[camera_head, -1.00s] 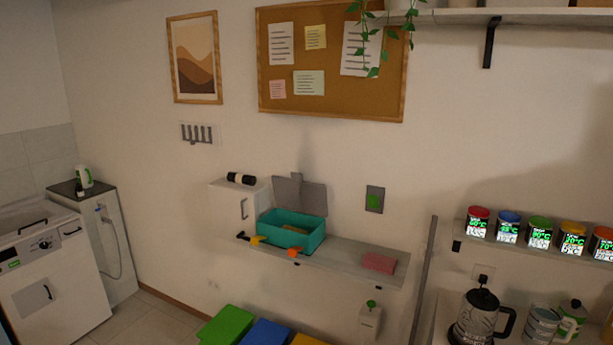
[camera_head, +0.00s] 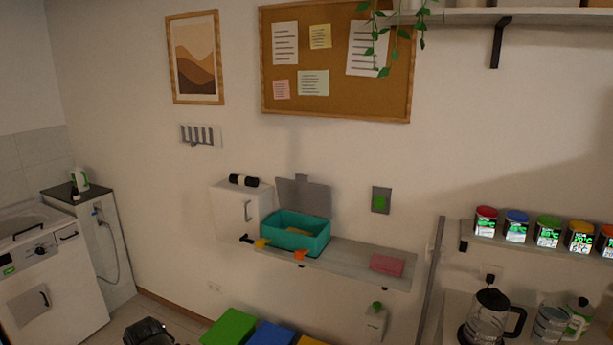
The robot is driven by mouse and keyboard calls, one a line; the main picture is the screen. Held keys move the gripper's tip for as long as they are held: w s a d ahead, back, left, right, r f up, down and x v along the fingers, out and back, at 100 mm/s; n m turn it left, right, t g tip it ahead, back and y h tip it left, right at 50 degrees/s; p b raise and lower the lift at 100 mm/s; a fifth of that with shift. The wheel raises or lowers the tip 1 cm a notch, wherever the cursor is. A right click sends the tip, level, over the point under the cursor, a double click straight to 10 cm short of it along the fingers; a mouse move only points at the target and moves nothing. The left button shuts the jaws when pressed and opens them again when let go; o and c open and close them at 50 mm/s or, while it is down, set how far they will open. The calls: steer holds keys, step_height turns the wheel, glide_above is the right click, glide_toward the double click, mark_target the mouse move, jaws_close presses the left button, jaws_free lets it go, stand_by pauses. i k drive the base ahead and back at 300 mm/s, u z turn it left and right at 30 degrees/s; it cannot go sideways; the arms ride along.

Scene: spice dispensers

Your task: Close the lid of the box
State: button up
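The teal box (camera_head: 310,243) stands on a grey wall shelf. Its grey lid (camera_head: 312,194) is raised upright at the back, against the wall side, so the box is open. Something tan lies inside the box. Orange and yellow pieces show at its front edge. A dark, blurred part, which may be my gripper (camera_head: 148,332), shows at the bottom edge, low and well apart from the box. Its fingers cannot be made out.
The grey shelf (camera_head: 345,258) also bears a pink block (camera_head: 387,265) to the right. A white cabinet (camera_head: 240,208) with a black roll on top stands left of the box. Green (camera_head: 228,328), blue and yellow bins are below. A vertical grey post (camera_head: 430,285) stands right of the shelf.

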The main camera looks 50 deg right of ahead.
mark_target(299, 194)
steer(key=z, duration=0.05)
steer(key=i, duration=0.95)
steer(key=u, duration=0.05)
